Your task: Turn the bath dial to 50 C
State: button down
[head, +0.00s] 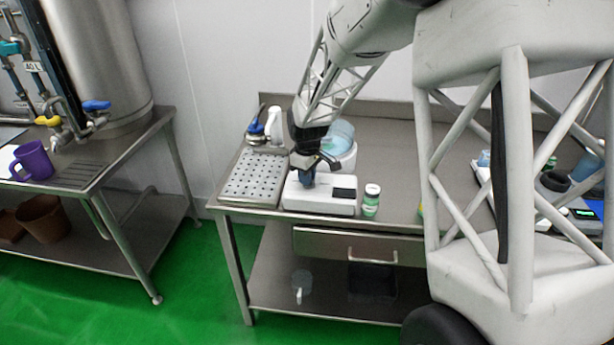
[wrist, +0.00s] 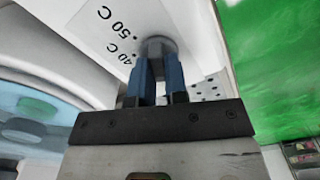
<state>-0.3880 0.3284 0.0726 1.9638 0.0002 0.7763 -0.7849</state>
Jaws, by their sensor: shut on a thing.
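The water bath has a white base (head: 322,203) with a dark panel at its front right, and a round basin of pale blue water (head: 338,137) behind. My gripper (head: 307,181) reaches down to the left part of the base. In the wrist view, my gripper's blue fingers (wrist: 159,80) are shut on the grey round bath dial (wrist: 157,44). The printed marks "40 C" and "50 C" (wrist: 122,23) lie beside the dial, each with a dot. The fingers hide part of the dial, and I cannot tell which mark it points to.
A perforated metal tray (head: 254,178) lies left of the bath. A small green-labelled bottle (head: 371,199) stands close to its right. A white bottle (head: 274,124) and a blue-topped item stand behind the tray. The left bench holds a purple mug (head: 33,161).

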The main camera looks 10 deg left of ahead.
jog(key=shift+m, duration=0.3)
jog(key=m, duration=0.6)
jog(key=shift+w+d, duration=0.1)
jog(key=m, duration=0.3)
jog(key=shift+d+m, duration=0.1)
jog(key=shift+m, duration=0.3)
jog(key=m, duration=0.3)
jog(key=shift+d+m, duration=0.1)
jog(key=shift+m, duration=0.2)
jog(key=m, duration=0.6)
jog(key=shift+d, duration=0.1)
jog(key=m, duration=0.7)
jog(key=shift+d, duration=0.1)
